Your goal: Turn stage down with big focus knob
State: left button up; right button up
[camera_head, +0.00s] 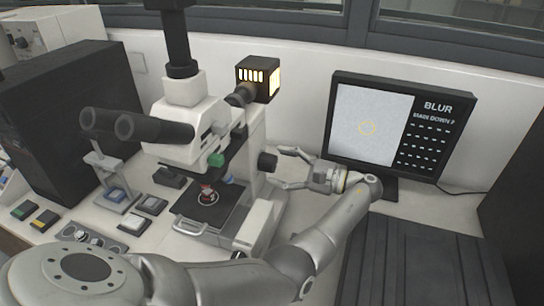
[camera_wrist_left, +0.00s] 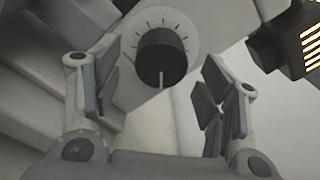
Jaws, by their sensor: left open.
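The white microscope (camera_head: 190,130) stands on the bench with its black stage (camera_head: 212,212) low in front, bearing a small red item. The black big focus knob (camera_head: 267,162) sticks out of the microscope's right side. In the left wrist view the round knob (camera_wrist_left: 162,57) has a white pointer line facing down and tick marks around it. My left gripper (camera_head: 277,167) is open at the knob's right. In the left wrist view its fingers (camera_wrist_left: 158,78) stand apart, one on each side of the knob, with visible gaps. My right gripper is not in view.
A monitor (camera_head: 372,122) at the right shows a pale picture, "BLUR" and "MAIN DOWN" with an unclear last character. A lamp housing (camera_head: 258,77) sits behind the microscope. Black eyepieces (camera_head: 130,125) jut left. Small button boxes (camera_head: 131,222) lie on the bench at the left.

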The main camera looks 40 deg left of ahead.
aim_at(275, 165)
pick_arm(q)
jog(key=shift+s+a+r, duration=0.15)
jog(key=shift+s+a, duration=0.05)
jog(key=shift+a, duration=0.5)
jog(key=shift+s+a+f+p, duration=0.1)
jog(key=shift+a+p, duration=0.1)
jog(key=shift+a, duration=0.2)
jog(key=shift+s+a+f+p, duration=0.1)
jog(key=shift+a+p, duration=0.1)
jog(key=shift+a, duration=0.15)
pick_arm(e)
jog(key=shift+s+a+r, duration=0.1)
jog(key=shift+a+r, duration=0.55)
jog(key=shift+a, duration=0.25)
pick_arm(q)
jog(key=shift+c, duration=0.2)
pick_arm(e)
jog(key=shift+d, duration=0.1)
pick_arm(q)
jog(key=c, duration=1)
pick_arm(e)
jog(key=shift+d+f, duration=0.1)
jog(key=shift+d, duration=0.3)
